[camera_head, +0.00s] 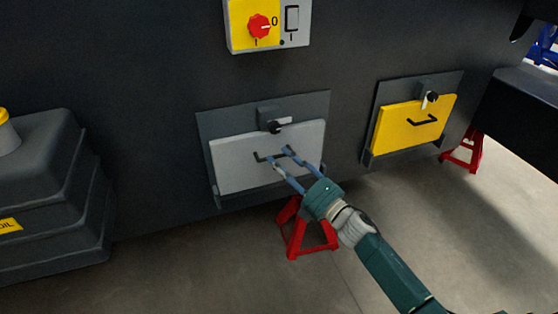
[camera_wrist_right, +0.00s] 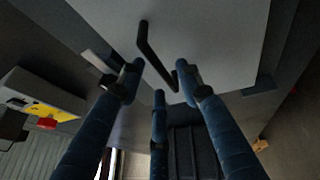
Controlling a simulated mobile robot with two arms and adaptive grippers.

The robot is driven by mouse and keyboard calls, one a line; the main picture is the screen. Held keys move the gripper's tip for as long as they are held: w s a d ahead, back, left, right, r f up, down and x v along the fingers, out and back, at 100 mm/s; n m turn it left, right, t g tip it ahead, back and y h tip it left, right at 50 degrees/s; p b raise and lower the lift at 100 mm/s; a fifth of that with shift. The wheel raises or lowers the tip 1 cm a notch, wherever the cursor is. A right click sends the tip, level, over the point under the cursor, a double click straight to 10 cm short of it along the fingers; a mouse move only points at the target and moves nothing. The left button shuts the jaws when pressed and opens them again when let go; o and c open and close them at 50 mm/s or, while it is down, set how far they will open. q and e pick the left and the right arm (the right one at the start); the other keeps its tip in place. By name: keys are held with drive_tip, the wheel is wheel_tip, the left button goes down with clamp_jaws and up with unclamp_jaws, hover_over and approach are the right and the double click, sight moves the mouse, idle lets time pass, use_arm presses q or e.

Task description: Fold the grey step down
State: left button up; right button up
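The grey step (camera_head: 232,168) is a flat light-grey panel, folded up against a dark backing plate on the chassis wall. A black handle (camera_head: 263,158) sits on its face, and a latch with a black knob (camera_head: 274,127) is above its top edge. My right gripper (camera_head: 279,158) is at the handle, its fingers spread. In the right wrist view the handle (camera_wrist_right: 155,58) runs between the open fingers (camera_wrist_right: 158,80); I cannot tell whether they touch it. The grey panel (camera_wrist_right: 220,40) fills the top of that view. My left gripper is not in view.
A yellow step (camera_head: 395,124) with its own handle and latch is to the right. A switch box (camera_head: 293,20) with a red knob is above. Red stands (camera_head: 304,232) stand below. A dark tank (camera_head: 45,190) is at left. The floor in front is clear.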

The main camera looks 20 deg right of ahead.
drive_tip(key=shift+w+a+r, duration=0.1)
drive_tip(key=shift+w+a, duration=0.2)
drive_tip(key=shift+w, duration=0.35)
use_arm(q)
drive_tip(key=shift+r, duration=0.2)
use_arm(e)
clamp_jaws()
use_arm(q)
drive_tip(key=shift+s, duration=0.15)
